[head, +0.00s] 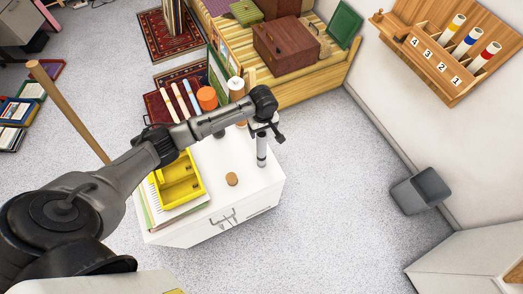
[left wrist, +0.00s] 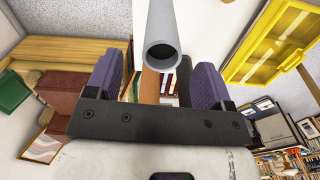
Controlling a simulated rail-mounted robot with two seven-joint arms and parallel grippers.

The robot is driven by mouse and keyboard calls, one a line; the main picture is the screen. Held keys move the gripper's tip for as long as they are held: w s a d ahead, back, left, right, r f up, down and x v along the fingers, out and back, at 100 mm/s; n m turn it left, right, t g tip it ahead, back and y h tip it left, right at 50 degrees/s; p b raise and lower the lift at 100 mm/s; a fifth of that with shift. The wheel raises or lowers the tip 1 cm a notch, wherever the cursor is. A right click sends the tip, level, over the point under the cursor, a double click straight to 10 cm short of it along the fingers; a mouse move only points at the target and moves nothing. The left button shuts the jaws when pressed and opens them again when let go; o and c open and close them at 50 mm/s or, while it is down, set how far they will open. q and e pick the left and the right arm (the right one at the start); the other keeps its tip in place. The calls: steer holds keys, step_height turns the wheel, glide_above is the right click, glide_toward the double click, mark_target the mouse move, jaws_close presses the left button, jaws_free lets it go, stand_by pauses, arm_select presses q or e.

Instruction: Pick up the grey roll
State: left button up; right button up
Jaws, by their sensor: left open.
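The grey roll (head: 261,150) stands upright near the right edge of a white cabinet top (head: 215,160). My left gripper (head: 270,130) is at the roll's upper end in the head view. In the left wrist view the grey roll (left wrist: 163,40) shows its hollow end between the two purple finger pads of my left gripper (left wrist: 158,85). Gaps show on both sides of the roll, so the jaws are open and not closed on it. My forearm hides part of the cabinet top. My right gripper is not in view.
A numbered wooden wall rack (head: 435,55) holds several banded rolls. A grey bin (head: 420,190) stands on the floor at the right. Floor between is clear.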

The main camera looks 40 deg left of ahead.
mark_target(261, 133)
arm_select(q)
steer(key=shift+a+f, duration=0.2)
steer(key=shift+f, duration=2.55)
steer(key=shift+c, duration=0.3)
steer(key=c, duration=1.2)
